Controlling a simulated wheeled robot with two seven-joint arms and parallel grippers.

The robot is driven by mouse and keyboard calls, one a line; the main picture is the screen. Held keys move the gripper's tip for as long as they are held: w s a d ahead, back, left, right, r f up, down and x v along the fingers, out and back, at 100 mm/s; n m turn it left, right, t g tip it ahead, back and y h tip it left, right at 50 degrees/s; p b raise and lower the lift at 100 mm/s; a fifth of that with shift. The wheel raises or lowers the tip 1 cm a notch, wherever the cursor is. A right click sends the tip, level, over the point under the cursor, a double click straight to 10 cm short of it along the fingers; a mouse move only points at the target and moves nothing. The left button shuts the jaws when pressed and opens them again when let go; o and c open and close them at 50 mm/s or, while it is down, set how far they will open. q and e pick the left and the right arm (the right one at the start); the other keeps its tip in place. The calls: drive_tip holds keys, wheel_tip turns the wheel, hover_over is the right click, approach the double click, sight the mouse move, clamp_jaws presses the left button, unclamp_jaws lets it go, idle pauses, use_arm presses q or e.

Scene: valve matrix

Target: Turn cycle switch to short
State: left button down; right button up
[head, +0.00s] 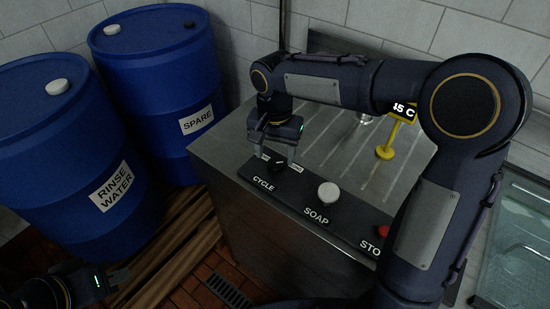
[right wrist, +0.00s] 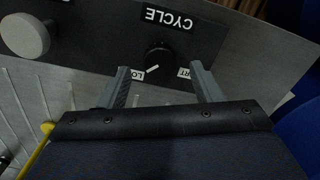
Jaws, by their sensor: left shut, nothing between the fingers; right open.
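The cycle switch (right wrist: 158,58) is a round black knob under the CYCLE label in the right wrist view. It also shows in the head view (head: 277,166), partly under my right gripper. Its white pointer line is turned toward the label reading "LO" (right wrist: 139,75); the label ending in "RT" (right wrist: 184,73) is on the other side. Both labels are partly covered. My right gripper (right wrist: 163,84) is open, its fingers pointing at the panel on either side of the knob, with nothing held. My left gripper (head: 122,275) is shut and empty, low at the left of the head view.
The panel also has a white SOAP knob (head: 328,192) and a red stop button (head: 383,232). Blue drums (head: 160,85) labelled SPARE and RINSE WATER (head: 75,150) stand left.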

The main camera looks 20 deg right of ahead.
sight(275, 167)
drive_tip(key=shift+f, duration=1.45)
drive_tip(key=c, duration=1)
